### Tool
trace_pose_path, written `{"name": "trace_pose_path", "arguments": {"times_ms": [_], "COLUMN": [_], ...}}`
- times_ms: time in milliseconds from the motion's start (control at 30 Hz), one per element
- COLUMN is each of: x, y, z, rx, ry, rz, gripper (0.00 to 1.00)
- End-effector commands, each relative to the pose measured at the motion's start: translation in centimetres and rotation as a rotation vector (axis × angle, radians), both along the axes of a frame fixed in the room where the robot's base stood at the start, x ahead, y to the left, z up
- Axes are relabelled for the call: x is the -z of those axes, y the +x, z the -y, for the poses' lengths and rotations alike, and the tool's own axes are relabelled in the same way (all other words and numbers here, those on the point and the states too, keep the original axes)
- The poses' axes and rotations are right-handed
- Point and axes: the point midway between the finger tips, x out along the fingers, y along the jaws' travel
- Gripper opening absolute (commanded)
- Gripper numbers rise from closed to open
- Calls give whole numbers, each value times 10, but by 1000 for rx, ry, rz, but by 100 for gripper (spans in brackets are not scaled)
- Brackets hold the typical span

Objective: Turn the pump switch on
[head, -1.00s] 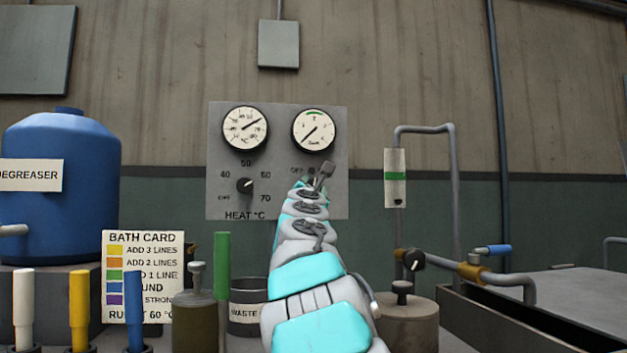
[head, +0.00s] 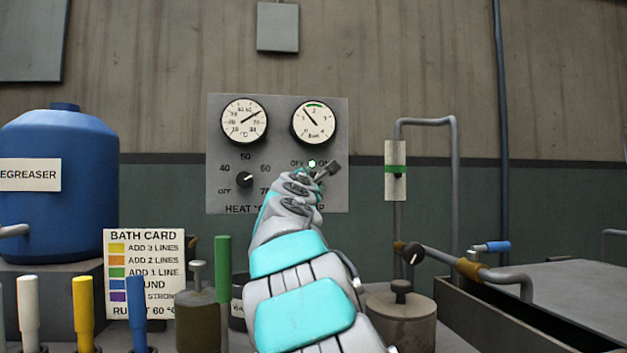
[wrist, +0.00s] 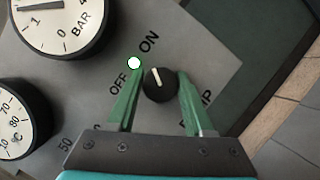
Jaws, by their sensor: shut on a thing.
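The pump switch is a round black knob (wrist: 161,86) with a pale pointer line, on the grey panel (head: 222,125). In the wrist view the line points towards the ON label (wrist: 149,42), away from OFF (wrist: 118,84). My gripper (wrist: 158,96) has its green fingers on either side of the knob and is shut on it. In the head view my gripper (head: 327,171) is at the panel's lower right and hides the knob. The small lamp (wrist: 134,63) above the switch is lit, and it also shows green-white in the head view (head: 312,163).
The heat knob (head: 245,180) is left of my gripper. A temperature gauge (head: 244,121) and a bar gauge (head: 313,123) sit above. A blue degreaser tank (head: 60,215) and bath card (head: 144,275) stand left. Pipes, a flow tube (head: 395,180) and a basin (head: 540,310) are right.

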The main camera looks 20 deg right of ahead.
Motion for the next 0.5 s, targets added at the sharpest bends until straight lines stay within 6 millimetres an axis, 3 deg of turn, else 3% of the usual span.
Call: {"name": "trace_pose_path", "arguments": {"times_ms": [200,233,500], "x": [0,0,0], "y": [0,0,0], "z": [1,1,0], "rx": [0,0,0], "ry": [1,1,0], "rz": [0,0,0], "gripper": [0,55,82]}}
